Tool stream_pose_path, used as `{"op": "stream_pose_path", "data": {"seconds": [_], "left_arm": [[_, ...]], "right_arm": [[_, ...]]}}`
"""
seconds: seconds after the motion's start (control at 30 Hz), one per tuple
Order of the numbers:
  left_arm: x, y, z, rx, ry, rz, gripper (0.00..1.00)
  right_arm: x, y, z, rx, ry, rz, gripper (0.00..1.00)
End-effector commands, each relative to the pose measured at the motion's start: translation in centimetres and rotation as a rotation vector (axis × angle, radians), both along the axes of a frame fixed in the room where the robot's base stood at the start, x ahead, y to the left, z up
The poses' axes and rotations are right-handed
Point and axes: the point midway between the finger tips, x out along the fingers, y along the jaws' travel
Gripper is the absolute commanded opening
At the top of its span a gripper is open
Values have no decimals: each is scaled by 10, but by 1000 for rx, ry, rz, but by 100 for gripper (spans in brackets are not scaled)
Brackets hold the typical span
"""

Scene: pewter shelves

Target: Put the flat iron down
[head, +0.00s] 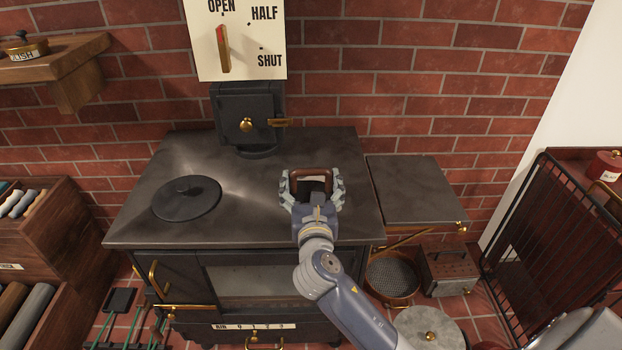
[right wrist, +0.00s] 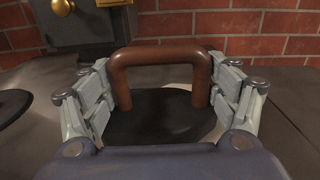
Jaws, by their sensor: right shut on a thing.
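The flat iron (head: 312,173) has a brown arched handle and a dark base. It is over the right front part of the black stove top (head: 255,215). My right gripper (head: 312,184) is shut on the iron, with its fingers on either side of the handle. In the right wrist view the handle (right wrist: 160,54) stands upright between the two fingers, and the dark base shows below it. The palm hides the near part of the base. I cannot tell whether the base touches the stove top. My left gripper is not in view.
A round dark lid (head: 187,200) lies on the stove's left side. A flue box (head: 248,116) with brass knobs stands at the back. A lower side shelf (head: 415,188) at the right is bare. A sign (head: 236,40) with a pointer hangs on the brick wall.

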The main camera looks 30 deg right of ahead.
Motion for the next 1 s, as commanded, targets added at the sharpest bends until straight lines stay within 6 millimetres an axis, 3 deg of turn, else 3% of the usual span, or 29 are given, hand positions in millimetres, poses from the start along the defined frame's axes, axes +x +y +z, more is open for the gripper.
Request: {"op": "stream_pose_path", "data": {"seconds": [0.1, 0.13, 0.2, 0.67, 0.77, 1.0], "left_arm": [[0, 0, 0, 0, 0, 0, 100], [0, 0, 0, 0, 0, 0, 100], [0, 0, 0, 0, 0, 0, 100], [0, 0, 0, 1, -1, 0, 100], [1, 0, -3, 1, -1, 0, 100], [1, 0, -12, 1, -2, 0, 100]], "right_arm": [[0, 0, 4, -3, -12, 1, 14], [0, 0, -1, 0, 0, 0, 87], [0, 0, -1, 0, 0, 1, 100], [-1, 1, 1, 0, -1, 1, 100], [-9, 5, -1, 1, -1, 3, 100], [-54, 25, -2, 2, 0, 3, 100]]}}
